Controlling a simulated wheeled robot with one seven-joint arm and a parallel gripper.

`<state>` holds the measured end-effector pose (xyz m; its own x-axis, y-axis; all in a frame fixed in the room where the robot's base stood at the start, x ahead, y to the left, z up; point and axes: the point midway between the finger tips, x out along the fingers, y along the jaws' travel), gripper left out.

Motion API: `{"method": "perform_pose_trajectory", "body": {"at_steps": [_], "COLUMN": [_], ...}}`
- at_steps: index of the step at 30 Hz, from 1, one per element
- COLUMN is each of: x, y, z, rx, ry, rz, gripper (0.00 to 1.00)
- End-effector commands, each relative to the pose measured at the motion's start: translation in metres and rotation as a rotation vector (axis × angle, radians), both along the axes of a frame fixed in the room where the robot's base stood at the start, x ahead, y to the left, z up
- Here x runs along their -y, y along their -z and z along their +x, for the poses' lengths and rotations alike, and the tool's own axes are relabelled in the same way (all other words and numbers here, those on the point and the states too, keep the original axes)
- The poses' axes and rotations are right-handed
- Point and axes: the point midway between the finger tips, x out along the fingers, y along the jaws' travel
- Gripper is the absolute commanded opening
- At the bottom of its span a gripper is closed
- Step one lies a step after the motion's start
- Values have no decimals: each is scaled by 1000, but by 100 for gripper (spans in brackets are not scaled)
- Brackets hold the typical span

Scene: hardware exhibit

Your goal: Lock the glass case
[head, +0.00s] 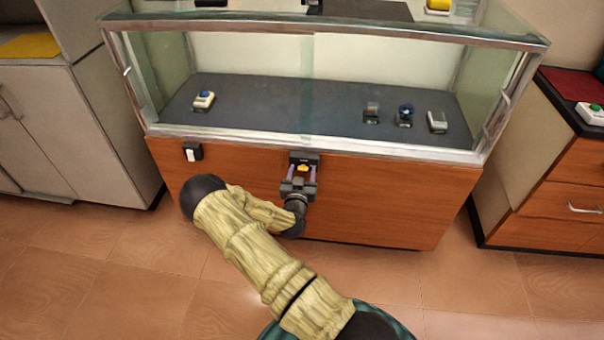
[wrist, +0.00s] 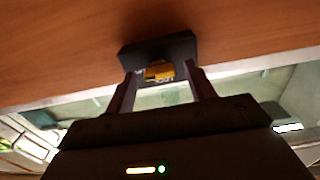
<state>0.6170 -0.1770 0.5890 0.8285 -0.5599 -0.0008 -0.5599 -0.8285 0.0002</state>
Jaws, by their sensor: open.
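The glass case (head: 390,145) stands ahead on a wooden base, and its front glass looks closed. A small dark lock box (head: 304,155) with a yellow part (head: 303,168) is mounted on the wooden front, just under the middle of the glass. In the wrist view the dark lock box (wrist: 185,46) shows a yellow part (wrist: 158,72) with small dark lettering, hard to read. My gripper (head: 303,171) is open in front of it. In the wrist view the fingers of my gripper (wrist: 162,78) stand left and right of the yellow part, with gaps visible. Whether they touch the box is unclear.
A white switch on a dark plate (head: 193,152) is on the wooden front to the left. Several small items, such as a blue-topped one (head: 204,99), lie inside the case. Cabinets flank it on both sides. The tiled floor (head: 450,280) in front is clear.

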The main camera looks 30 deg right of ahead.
Motion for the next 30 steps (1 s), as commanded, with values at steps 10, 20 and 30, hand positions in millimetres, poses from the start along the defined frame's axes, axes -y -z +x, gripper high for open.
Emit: {"method": "perform_pose_trajectory", "body": {"at_steps": [10,20,30], "x": [0,0,-1], "y": [0,0,0], "z": [0,0,0], "rx": [0,-16,-110], "ry": [0,0,0], "rz": [0,-24,-165], "gripper": [10,10,10]}}
